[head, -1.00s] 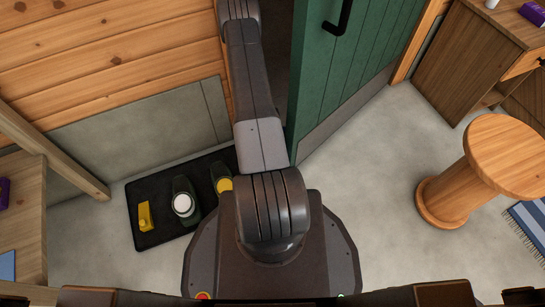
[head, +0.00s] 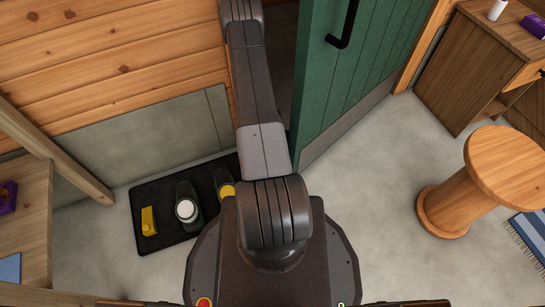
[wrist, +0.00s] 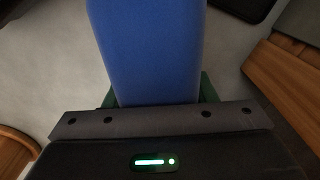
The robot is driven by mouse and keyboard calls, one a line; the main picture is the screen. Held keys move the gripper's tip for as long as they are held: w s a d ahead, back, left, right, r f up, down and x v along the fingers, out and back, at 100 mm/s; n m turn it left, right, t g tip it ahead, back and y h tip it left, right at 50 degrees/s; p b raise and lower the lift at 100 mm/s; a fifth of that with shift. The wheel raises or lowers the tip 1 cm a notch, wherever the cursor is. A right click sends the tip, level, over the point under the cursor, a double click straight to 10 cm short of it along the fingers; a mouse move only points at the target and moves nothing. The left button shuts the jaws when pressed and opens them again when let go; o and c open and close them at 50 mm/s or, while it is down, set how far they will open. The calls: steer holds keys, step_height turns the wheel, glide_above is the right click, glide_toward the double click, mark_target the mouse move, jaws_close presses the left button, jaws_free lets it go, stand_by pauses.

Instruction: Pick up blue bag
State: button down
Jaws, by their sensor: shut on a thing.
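The blue bag (wrist: 150,45) fills the upper middle of the wrist view as a smooth, solid blue shape. Its far end is cut off by the top edge. My gripper (wrist: 155,99) is shut on it, with dark green finger parts showing at both sides of its near end. In the head view my arm reaches away toward the doorway. My gripper and the bag are out of sight there.
A green door (head: 345,80) stands open beside my arm. A dark mat (head: 150,195) with a yellow thing (head: 149,220) and boots lies left. A wooden stool (head: 505,160) and a desk (head: 470,70) stand right. Grey floor is clear between.

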step_height(320, 180, up, 4)
steer(key=shift+r+p, duration=0.15)
steer(key=shift+p, duration=0.45)
steer(key=a+p, duration=0.2)
steer(key=a, duration=1.7)
steer(key=shift+a+f, duration=0.3)
steer(key=shift+a, duration=0.1)
steer(key=shift+w, duration=0.1)
